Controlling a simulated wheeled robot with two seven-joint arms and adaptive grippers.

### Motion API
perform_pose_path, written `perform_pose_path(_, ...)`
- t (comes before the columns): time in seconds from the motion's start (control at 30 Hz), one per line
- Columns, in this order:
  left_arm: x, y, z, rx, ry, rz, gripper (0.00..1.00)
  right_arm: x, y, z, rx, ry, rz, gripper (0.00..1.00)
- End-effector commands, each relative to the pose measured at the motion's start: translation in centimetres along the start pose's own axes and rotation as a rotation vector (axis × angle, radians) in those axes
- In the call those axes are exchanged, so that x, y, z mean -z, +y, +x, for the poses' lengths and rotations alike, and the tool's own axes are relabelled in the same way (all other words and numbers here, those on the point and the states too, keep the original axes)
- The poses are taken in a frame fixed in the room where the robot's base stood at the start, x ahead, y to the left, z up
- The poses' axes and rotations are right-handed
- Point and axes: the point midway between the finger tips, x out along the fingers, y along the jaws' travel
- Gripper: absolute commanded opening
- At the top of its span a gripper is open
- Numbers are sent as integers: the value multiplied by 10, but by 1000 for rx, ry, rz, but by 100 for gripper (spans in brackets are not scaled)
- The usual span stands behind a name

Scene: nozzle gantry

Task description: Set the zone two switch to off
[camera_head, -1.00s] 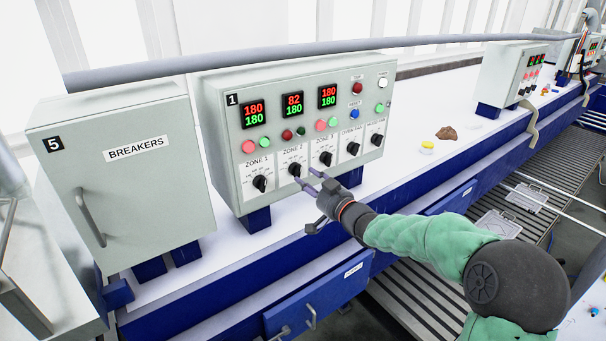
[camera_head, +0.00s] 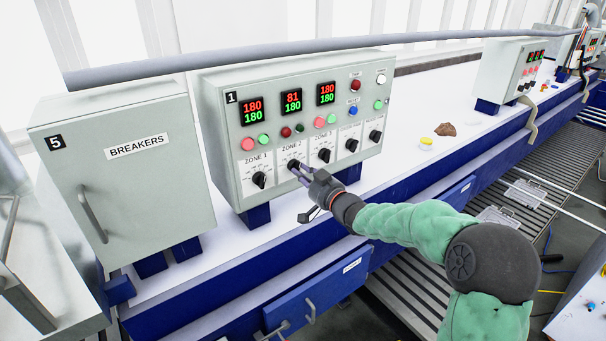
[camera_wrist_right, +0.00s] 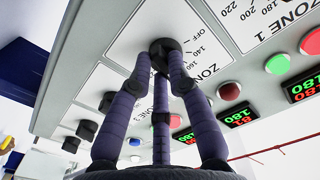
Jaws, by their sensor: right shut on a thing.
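The zone two switch is a black rotary knob (camera_head: 293,164) on the grey control box (camera_head: 228,160) marked 1, below the display reading 81 over 180. My right gripper (camera_head: 297,169) reaches it from the lower right and is shut on it. In the right wrist view, the fingers (camera_wrist_right: 160,72) close on both sides of the black knob (camera_wrist_right: 164,46). The dial's OFF mark and temperature numbers show beside it in that view. The fingers partly cover the knob, so I cannot tell which mark it points to. My left gripper is not in view.
The zone 1 knob (camera_head: 259,179) and zone 3 knob (camera_head: 324,156) sit close on either side. A breakers cabinet (camera_head: 150,195) stands at the left. A grey pipe (camera_head: 270,60) runs above the boxes. The white bench top to the right is mostly clear.

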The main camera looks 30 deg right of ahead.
Motion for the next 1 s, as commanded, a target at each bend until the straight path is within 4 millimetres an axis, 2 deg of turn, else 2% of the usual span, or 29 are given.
perform_pose_path(0.17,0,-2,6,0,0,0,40,-1,0,0,1,0,-27,0)
perform_pose_path(0.37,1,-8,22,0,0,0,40,-3,1,0,0,1,-119,0)
perform_pose_path(0.7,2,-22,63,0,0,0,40,-3,3,0,0,2,-413,0)
perform_pose_path(1.0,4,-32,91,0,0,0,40,0,3,0,0,1,-699,0)
